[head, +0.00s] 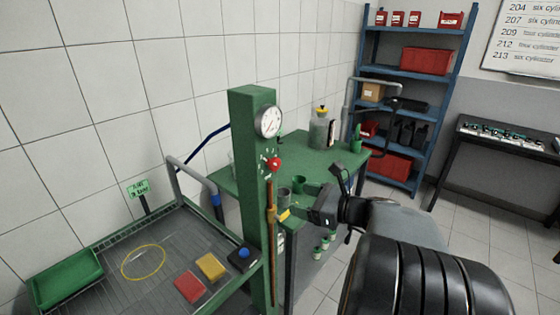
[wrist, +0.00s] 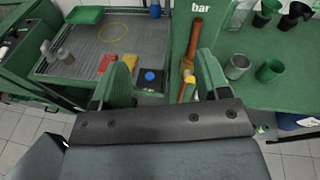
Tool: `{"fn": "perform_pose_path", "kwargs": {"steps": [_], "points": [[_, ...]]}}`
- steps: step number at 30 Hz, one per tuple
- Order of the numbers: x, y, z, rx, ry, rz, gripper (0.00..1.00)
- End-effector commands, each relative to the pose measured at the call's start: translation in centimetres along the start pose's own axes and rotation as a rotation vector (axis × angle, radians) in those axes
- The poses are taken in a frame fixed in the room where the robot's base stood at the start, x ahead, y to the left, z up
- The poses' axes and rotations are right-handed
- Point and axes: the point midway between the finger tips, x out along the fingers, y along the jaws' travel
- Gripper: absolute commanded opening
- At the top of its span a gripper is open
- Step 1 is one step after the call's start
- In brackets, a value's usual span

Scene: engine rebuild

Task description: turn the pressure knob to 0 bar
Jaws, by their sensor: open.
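The red pressure knob (head: 273,164) sits on the front of a green column (head: 250,140), with small scale marks around it too small to read. A round white gauge (head: 268,122) is above it. My gripper (head: 306,212) is below and to the right of the knob, apart from it. In the wrist view my gripper (wrist: 160,72) is open, its two green fingers spread with nothing held between them. That view shows the column's lettering "bar" (wrist: 200,7) at the top edge; the knob is out of that frame.
A copper-coloured pipe (head: 271,230) with a yellow lever (head: 283,215) runs down the column near my gripper. A ribbed tray bench (head: 205,240) with red and yellow blocks is left. A green table (head: 315,160) with cups stands behind. Floor at right (head: 480,215) is clear.

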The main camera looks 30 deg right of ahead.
Motion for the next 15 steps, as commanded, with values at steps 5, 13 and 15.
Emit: {"fn": "perform_pose_path", "kwargs": {"steps": [5,13,15], "points": [[-2.5,-3.6,1.4,0.134,-0.124,-0.139,0.69],[0.4,-4.9,2.3,0.164,-0.156,-0.165,0.69],[1.8,-5.2,2.5,0.162,-0.155,-0.165,0.69]]}}
